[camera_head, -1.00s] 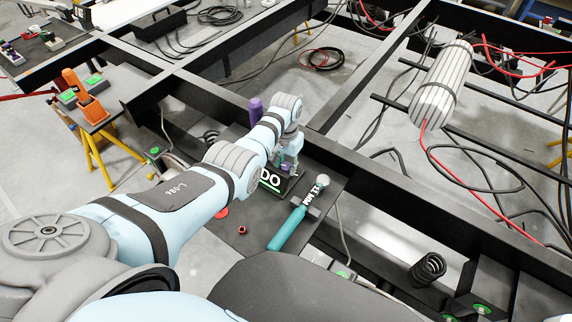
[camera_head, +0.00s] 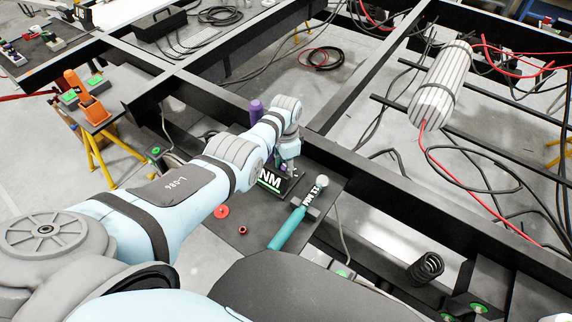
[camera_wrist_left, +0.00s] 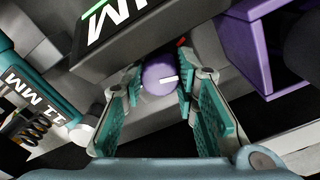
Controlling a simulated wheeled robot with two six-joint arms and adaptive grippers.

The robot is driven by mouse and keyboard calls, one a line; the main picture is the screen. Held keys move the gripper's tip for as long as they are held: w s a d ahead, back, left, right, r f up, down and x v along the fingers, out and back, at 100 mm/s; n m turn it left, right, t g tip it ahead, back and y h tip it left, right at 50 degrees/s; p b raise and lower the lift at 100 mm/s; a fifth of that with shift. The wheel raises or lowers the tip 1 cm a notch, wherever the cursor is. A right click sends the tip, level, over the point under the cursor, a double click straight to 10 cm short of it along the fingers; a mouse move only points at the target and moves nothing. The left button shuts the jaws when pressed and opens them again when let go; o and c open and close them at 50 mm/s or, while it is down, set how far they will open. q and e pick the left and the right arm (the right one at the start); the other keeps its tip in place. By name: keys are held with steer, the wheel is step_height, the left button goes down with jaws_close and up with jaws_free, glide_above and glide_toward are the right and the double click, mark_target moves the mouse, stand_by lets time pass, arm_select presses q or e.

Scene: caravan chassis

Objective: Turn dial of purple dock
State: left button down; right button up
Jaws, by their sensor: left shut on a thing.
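The purple dial (camera_wrist_left: 155,74), round with a white mark, shows in the left wrist view between the two teal fingers of my left gripper (camera_wrist_left: 160,88). The fingers close on it from both sides, and the mark points to the right. In the head view my left gripper (camera_head: 284,168) hides most of the dial. A purple box-like part (camera_wrist_left: 262,50) is at the right of the wrist view. My right gripper is not in view.
A teal-handled tool (camera_head: 288,229) lies on the dark plate, right of a red disc (camera_head: 222,211) and a small red ring (camera_head: 242,230). A purple cylinder (camera_head: 256,109) stands behind my arm. Black chassis beams (camera_head: 420,205) surround the plate.

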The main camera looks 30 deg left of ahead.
arm_select(q)
steer(key=shift+m, duration=0.9)
steer(key=c, duration=1.3)
jaws_free()
steer(key=shift+f, duration=0.1)
